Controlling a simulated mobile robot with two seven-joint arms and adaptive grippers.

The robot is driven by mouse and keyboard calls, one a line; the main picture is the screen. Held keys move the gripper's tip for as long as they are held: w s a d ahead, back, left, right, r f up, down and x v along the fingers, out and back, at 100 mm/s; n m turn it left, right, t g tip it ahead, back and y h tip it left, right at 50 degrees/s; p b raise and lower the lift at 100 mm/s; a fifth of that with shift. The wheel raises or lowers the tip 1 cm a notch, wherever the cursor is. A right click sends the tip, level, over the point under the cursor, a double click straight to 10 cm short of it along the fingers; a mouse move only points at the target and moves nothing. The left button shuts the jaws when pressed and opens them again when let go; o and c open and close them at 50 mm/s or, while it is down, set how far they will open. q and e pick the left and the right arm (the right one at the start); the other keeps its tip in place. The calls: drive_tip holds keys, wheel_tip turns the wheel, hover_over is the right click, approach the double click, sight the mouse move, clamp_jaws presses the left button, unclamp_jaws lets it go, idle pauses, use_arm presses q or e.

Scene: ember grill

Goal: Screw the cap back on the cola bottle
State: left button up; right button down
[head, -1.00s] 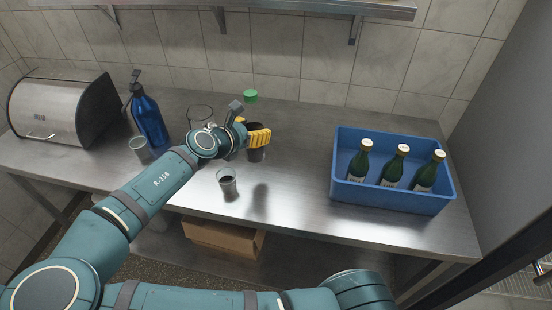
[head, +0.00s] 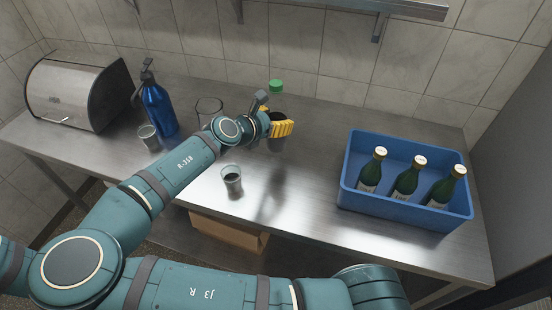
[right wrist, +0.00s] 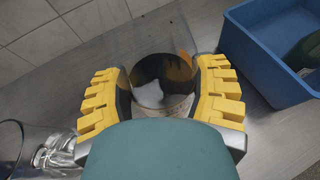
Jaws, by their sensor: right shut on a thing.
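My right gripper (head: 281,128), with yellow fingers, is shut around the cola bottle (head: 278,147). The bottle is clear, with dark cola low down and a clear upper part. A green cap (head: 275,86) shows at the top of the bottle in the head view; I cannot tell whether it is tight. The right wrist view shows the bottle (right wrist: 162,82) between both finger pads (right wrist: 163,98), its dark liquid and pale label partly hidden by my gripper; its top is out of that view. A shadow lies on the counter in front. My left gripper is not in view.
A glass of dark drink (head: 232,180) stands in front of the gripper. An empty glass (head: 149,137), a larger clear vessel (head: 208,108), a blue bottle (head: 158,107) and a bread bin (head: 78,90) stand left. A blue crate (head: 400,212) holds green bottles at right.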

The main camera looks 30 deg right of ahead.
sight(269, 147)
wheel_tip(269, 147, down, 5)
drive_tip(key=shift+f+b, duration=0.15)
drive_tip(key=shift+b, duration=0.15)
drive_tip(key=shift+f, duration=0.1)
drive_tip(key=shift+f+b, duration=0.3)
drive_tip(key=shift+f, duration=1.5)
drive_tip(key=shift+c, duration=0.3)
unclamp_jaws()
drive_tip(key=shift+f, duration=0.15)
